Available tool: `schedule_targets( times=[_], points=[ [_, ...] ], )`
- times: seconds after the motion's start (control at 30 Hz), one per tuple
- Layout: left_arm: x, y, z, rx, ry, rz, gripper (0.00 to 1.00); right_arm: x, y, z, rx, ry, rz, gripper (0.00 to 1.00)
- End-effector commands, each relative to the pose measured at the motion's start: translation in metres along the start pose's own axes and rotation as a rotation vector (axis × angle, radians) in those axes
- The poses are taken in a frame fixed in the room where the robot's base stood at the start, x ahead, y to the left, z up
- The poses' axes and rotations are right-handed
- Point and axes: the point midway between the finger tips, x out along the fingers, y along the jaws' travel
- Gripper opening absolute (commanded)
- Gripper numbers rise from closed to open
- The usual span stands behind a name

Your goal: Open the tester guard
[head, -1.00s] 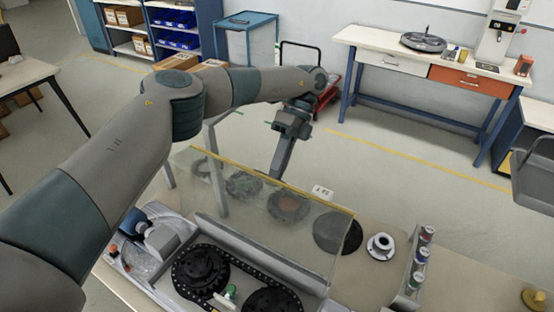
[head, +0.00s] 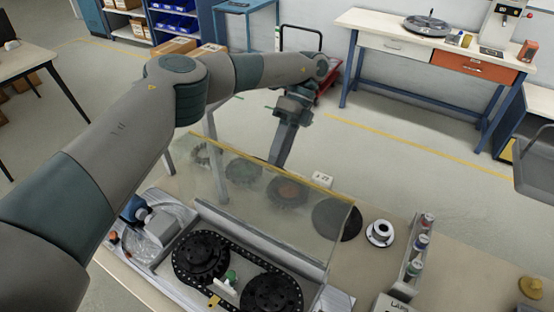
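The tester guard (head: 290,215) is a clear, tilted panel with a yellow top edge. It stands over the back of the tester (head: 230,233), whose black sprockets and chain show in front of it. My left arm reaches over from the left, and my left gripper (head: 278,160) points down at the middle of the guard's yellow edge. The fingertips are at or just behind that edge; I cannot tell whether they touch it, nor whether they are open or shut. My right gripper is out of view.
Dark discs lie on the bench behind the guard, some seen through it. A white flanged part (head: 380,232) and a rack of small bottles (head: 414,256) stand to the right. A yellow knob-like part (head: 531,287) lies at far right. Open floor lies beyond the bench.

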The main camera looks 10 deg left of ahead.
Motion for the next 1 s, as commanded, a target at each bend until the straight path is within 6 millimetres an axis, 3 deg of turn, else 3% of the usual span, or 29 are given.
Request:
schedule_targets(
  times=[0.6, 1.0],
  points=[
    [-0.0006, 0.0009, -0.0002, 0.001, 0.000, 0.002, 0.28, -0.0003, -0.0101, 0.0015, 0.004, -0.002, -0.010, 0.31],
    [-0.0058, 0.0047, 0.0003, 0.000, -0.002, 0.000, 0.28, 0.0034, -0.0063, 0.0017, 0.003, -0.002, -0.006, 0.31]
  ],
)
